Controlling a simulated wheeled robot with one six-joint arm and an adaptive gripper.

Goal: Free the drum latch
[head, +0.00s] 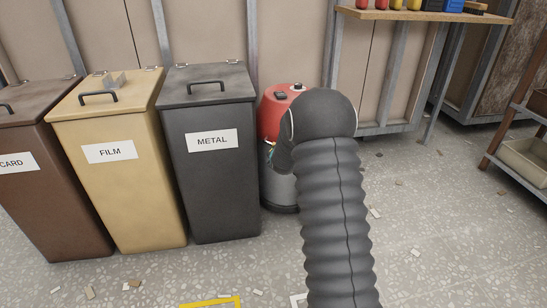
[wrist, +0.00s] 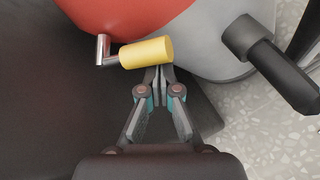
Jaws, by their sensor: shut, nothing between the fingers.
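The drum is a grey canister (head: 281,190) with a red lid (head: 272,113), standing on the floor right of the METAL bin in the head view. In the wrist view, the red lid (wrist: 120,14) meets the grey body (wrist: 210,40). The latch shows there as a yellow cylindrical grip (wrist: 147,52) on a bent metal pin (wrist: 103,50), at the seam. My gripper (wrist: 159,72) is shut and empty, its fingertips at the lower right edge of the yellow grip. I cannot tell if they touch it. In the head view my arm hides part of the drum.
The dark METAL bin (head: 210,185) stands close at the drum's left, with FILM (head: 120,190) and CARD (head: 40,200) bins beyond. A black tube stub (wrist: 265,60) sticks out of the drum. A wooden shelf (head: 430,14) is behind. Scraps litter the floor.

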